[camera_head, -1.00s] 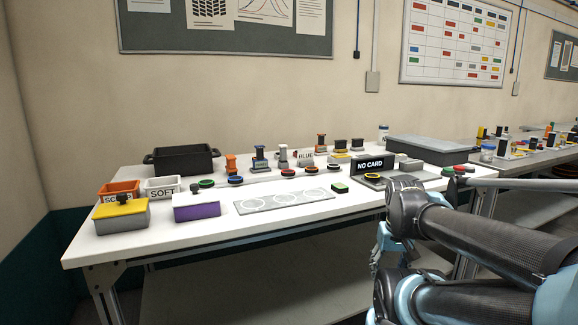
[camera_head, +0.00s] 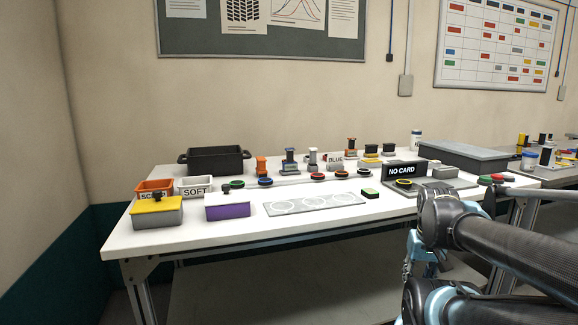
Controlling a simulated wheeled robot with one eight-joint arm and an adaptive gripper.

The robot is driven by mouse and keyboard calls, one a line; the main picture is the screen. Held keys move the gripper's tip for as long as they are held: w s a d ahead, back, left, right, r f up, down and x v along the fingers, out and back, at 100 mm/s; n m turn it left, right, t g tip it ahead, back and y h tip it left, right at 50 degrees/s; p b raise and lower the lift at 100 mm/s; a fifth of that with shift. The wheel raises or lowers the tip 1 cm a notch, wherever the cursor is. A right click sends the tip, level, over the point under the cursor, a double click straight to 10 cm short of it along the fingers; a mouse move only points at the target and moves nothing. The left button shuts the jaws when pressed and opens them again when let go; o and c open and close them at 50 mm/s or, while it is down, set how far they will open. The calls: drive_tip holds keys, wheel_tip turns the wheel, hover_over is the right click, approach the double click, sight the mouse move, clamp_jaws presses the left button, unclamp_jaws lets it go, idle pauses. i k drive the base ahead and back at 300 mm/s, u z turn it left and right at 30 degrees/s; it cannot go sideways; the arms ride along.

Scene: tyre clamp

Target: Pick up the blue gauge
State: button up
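A gauge with a blue-grey body (camera_head: 289,160) stands upright on the white workbench (camera_head: 190,234), in a row behind the coloured discs. It seems to be the blue gauge, though it is small in the picture. An orange gauge (camera_head: 261,165) stands to its left and a pale grey one (camera_head: 312,161) to its right. A small card reading BLUE (camera_head: 335,157) stands further right. My arm is folded at the lower right, in front of the bench and well away from the gauges. My gripper (camera_head: 408,272) seems to hang there, partly hidden; its fingers are unclear.
A black bin (camera_head: 216,160) stands at the back left. Orange and white trays, a yellow-topped box (camera_head: 156,211) and a purple box (camera_head: 228,206) are at the front left. A grey plate with circles (camera_head: 312,203), a NO CARD sign (camera_head: 404,170) and a grey case (camera_head: 463,155) also occupy the bench.

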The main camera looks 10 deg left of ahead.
sight(288, 166)
drive_tip(key=u, duration=2.4)
drive_tip(key=k, duration=1.6)
drive_tip(key=z, duration=1)
drive_tip(key=i, duration=1)
drive_tip(key=z, duration=0.05)
